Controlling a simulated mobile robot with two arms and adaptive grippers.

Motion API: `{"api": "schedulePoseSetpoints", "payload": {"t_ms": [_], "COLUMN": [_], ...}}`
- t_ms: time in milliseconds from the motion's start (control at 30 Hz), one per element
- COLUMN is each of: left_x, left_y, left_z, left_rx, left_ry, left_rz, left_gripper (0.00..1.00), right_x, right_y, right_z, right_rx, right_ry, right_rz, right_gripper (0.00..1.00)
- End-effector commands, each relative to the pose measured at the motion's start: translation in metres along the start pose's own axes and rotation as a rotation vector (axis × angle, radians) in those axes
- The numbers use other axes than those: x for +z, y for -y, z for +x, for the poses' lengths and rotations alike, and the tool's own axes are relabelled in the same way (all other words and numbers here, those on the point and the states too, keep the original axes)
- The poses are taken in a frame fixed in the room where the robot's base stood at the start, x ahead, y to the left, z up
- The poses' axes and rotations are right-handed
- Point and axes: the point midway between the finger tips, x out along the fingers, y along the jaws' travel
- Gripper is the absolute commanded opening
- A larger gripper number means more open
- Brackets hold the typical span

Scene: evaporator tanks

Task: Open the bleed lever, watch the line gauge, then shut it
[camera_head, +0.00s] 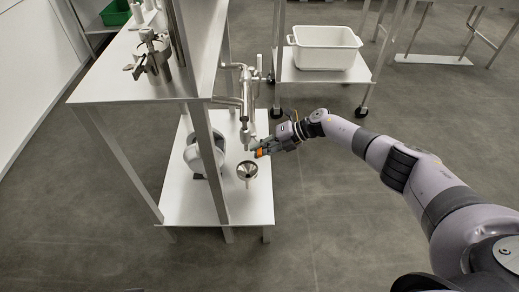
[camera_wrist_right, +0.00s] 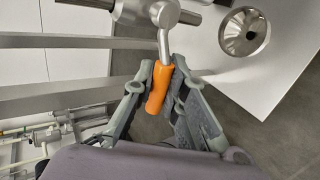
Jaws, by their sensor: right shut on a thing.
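The bleed lever has an orange grip (camera_wrist_right: 159,88) on a thin metal stem that joins a steel pipe fitting in the right wrist view. In the head view its orange grip (camera_head: 260,153) shows at the tip of my right gripper (camera_head: 272,148). My right gripper (camera_wrist_right: 160,85) is shut on the orange grip, with a finger on either side. The lever belongs to the steel pipework (camera_head: 246,95) beside the shelf stand. I cannot make out a gauge face in either view. My left gripper is not in view.
A steel funnel (camera_head: 247,171) sits on the lower white shelf (camera_head: 245,208), close to my right gripper. A clamp-like metal fitting (camera_head: 152,55) stands on the upper shelf. A white tub (camera_head: 325,48) sits on a wheeled cart behind. The floor to the right is open.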

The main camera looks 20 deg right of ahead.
Motion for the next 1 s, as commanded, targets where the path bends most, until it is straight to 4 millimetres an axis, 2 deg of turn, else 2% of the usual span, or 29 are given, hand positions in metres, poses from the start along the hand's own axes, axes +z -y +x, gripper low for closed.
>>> {"api": "schedulePoseSetpoints", "payload": {"t_ms": [600, 633, 933, 1000], "left_x": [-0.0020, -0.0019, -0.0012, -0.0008], "left_y": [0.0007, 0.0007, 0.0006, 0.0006], "left_z": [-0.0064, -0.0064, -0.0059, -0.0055], "left_rx": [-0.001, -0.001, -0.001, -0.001], "left_ry": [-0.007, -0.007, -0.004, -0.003], "left_rz": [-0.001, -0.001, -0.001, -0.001], "left_gripper": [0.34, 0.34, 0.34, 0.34], "right_x": [0.0011, 0.0011, 0.0006, 0.0005], "right_y": [-0.0023, -0.0024, -0.0022, -0.0022], "right_z": [-0.0023, -0.0023, -0.0017, -0.0016], "right_rx": [0.000, 0.000, 0.000, -0.001], "right_ry": [-0.022, -0.021, -0.022, -0.022], "right_rz": [0.038, 0.038, 0.036, 0.035], "right_gripper": [0.00, 0.14, 0.34, 0.34]}}
